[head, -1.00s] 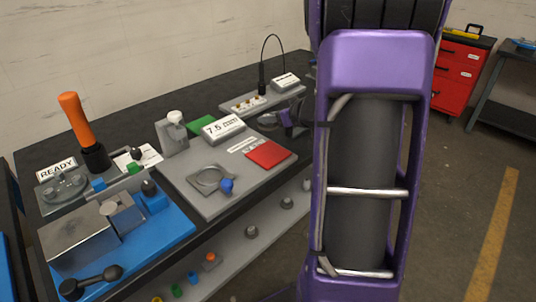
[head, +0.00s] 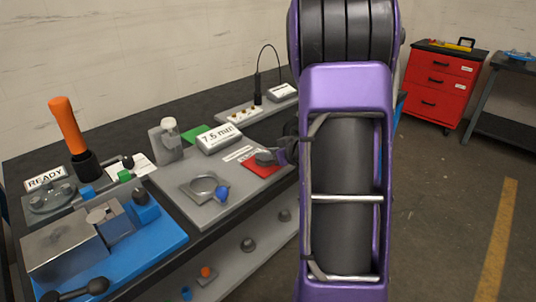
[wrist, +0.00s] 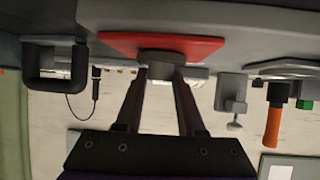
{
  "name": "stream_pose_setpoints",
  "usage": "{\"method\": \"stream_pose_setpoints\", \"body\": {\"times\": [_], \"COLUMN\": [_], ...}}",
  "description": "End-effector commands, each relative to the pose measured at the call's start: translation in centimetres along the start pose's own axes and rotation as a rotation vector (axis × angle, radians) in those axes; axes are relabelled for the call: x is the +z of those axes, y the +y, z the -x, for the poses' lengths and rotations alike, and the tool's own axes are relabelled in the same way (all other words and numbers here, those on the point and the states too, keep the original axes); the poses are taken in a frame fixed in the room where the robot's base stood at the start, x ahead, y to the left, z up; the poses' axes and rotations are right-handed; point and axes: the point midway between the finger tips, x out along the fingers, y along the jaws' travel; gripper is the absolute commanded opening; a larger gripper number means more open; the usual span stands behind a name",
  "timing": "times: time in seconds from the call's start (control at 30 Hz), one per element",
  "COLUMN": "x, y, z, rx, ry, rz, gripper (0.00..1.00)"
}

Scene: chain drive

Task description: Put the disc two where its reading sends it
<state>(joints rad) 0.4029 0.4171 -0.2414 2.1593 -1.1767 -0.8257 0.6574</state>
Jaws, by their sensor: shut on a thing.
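A grey disc (head: 264,157) is in my gripper (head: 279,156), at or just above the red pad (head: 262,171) on the grey plate. In the wrist view the disc (wrist: 162,56) lies between my two fingertips, against the red pad (wrist: 115,45). I cannot tell whether it touches the pad. The display (head: 219,139) behind reads 7.5 mm. A green pad (head: 197,134) lies at the back left, partly hidden by the display. The small label (head: 238,154) beside the red pad is too small to read.
My arm hides the bench's right end.

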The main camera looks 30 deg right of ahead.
Motion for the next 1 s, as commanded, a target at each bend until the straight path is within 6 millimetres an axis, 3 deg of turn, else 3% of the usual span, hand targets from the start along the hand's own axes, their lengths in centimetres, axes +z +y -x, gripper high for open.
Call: {"method": "stream_pose_setpoints", "body": {"times": [0.07,0.1,0.27,0.63,0.77,1.0], "x": [0.2,0.3,0.3,-0.2,-0.3,-0.4], "y": [0.0,0.0,0.0,0.0,0.1,0.1], "z": [-0.1,-0.1,-0.1,0.3,2.4,7.7], "rx": [0.0,0.0,0.0,0.001,0.003,0.002], "ry": [0.001,-0.001,0.0,0.0,0.0,0.001], "rz": [0.0,0.0,0.0,-0.001,-0.002,-0.002], "gripper": [0.0,0.42,0.68,0.68,0.68,0.68]}}
